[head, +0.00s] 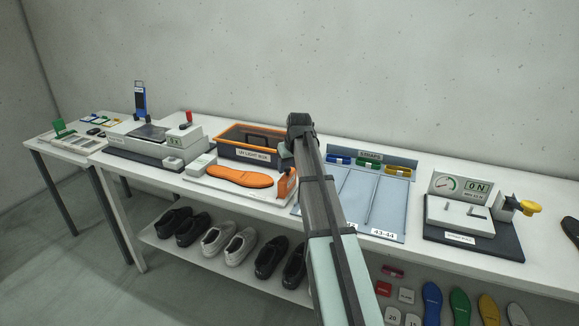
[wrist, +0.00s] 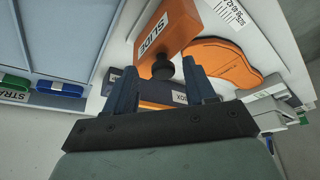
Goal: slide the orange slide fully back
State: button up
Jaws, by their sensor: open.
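The orange slide (head: 287,185) stands at the right end of a white sizing board, beside the arm in the head view. In the wrist view the orange slide (wrist: 172,28) shows its "SLIDE" label and a dark knob (wrist: 163,69). An orange insole (head: 240,177) lies flat on the board, left of the slide; in the wrist view the insole (wrist: 222,60) is right of it. My gripper (wrist: 160,68) is open, its two fingers on either side of the knob with gaps showing. In the head view the arm mostly hides the gripper.
A blue-grey strap tray (head: 398,225) with lanes lies right of the arm. Shoes sit on the shelf below.

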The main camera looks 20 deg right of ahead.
jog(key=v, duration=1.4)
jog(key=shift+f, duration=0.2)
jog(key=w+a+f+n+g, duration=0.1)
jog(key=a+f+n, duration=0.4)
jog(key=a+f, duration=1.45)
jog(key=s+a+f+n+g+h, duration=0.1)
jog(key=s+a+f, duration=0.2)
jog(key=f, duration=0.5)
jog(key=s+a+f+n+g, duration=0.1)
jog(key=s+a+f, duration=0.15)
jog(key=f, duration=0.45)
jog(key=s+d+f+m+g, duration=0.2)
jog(key=s+f, duration=0.8)
jog(key=f, duration=0.1)
jog(key=s+d+f+m+g, duration=0.1)
jog(key=s+d+f+g, duration=0.1)
jog(key=s+f, duration=0.95)
jog(key=s+f+m+g, duration=0.1)
jog(key=s+f, duration=0.2)
jog(key=s, duration=0.6)
jog(key=s+d+f+m+g, duration=0.1)
jog(key=s+f, duration=0.3)
jog(key=s, duration=0.5)
jog(key=s+d+f+m+g+y, duration=0.1)
jog(key=s+f, duration=0.3)
jog(key=s, duration=0.5)
jog(key=shift+s+m+g, duration=0.4)
jog(key=shift+m+g, duration=0.1)
jog(key=shift+g, duration=0.1)
